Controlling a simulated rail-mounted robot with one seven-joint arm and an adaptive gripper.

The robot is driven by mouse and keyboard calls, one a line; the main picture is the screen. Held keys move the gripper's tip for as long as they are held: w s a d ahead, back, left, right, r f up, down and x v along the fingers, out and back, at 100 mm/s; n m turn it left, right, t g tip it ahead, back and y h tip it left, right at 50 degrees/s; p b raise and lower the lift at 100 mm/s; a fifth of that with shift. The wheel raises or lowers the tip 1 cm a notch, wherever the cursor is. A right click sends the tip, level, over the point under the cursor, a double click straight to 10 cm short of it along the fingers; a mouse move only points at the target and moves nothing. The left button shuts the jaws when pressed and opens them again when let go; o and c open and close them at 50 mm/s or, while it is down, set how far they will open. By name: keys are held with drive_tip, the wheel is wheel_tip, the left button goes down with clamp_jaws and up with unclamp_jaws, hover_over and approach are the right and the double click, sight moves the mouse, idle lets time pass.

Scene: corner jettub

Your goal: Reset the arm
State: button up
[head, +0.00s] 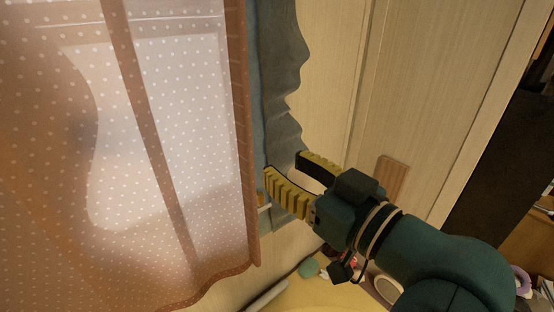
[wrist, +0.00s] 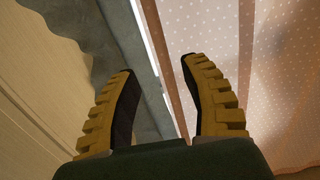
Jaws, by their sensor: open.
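My gripper (head: 284,175) has two yellow ribbed fingers with dark inner pads. It is open and empty, with a clear gap between the fingers. In the head view it is right of centre, beside a blue-grey hanging cloth (head: 284,75) and the edge of an orange dotted curtain (head: 160,130). In the wrist view the gripper (wrist: 159,74) points up toward the gap between the cloth (wrist: 85,30) and the curtain (wrist: 280,80). I cannot tell whether a finger touches the cloth. My dark green arm reaches in from the lower right of the head view.
A pale wood panel wall (head: 335,75) stands behind the gripper, with a small brown plate (head: 391,178) on it. Several small items lie on a yellow surface (head: 320,298) below. A dark opening (head: 510,150) is at the right.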

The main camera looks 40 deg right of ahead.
drive_tip(key=shift+a, duration=0.1)
idle(0.4)
drive_tip(key=w+a+f+n+y+p, duration=0.1)
drive_tip(key=w+a+n+y, duration=0.15)
drive_tip(key=a, duration=0.65)
drive_tip(key=w+a+f+n+y+p, duration=0.1)
drive_tip(key=w+a+y+p, duration=0.15)
drive_tip(key=a, duration=0.65)
drive_tip(key=s+r+m+t+h, duration=0.4)
drive_tip(key=s+r+h, duration=0.1)
drive_tip(key=s, duration=0.3)
drive_tip(key=shift+d+r+h, duration=0.4)
drive_tip(key=shift+d+r, duration=0.05)
drive_tip(key=shift+r, duration=0.4)
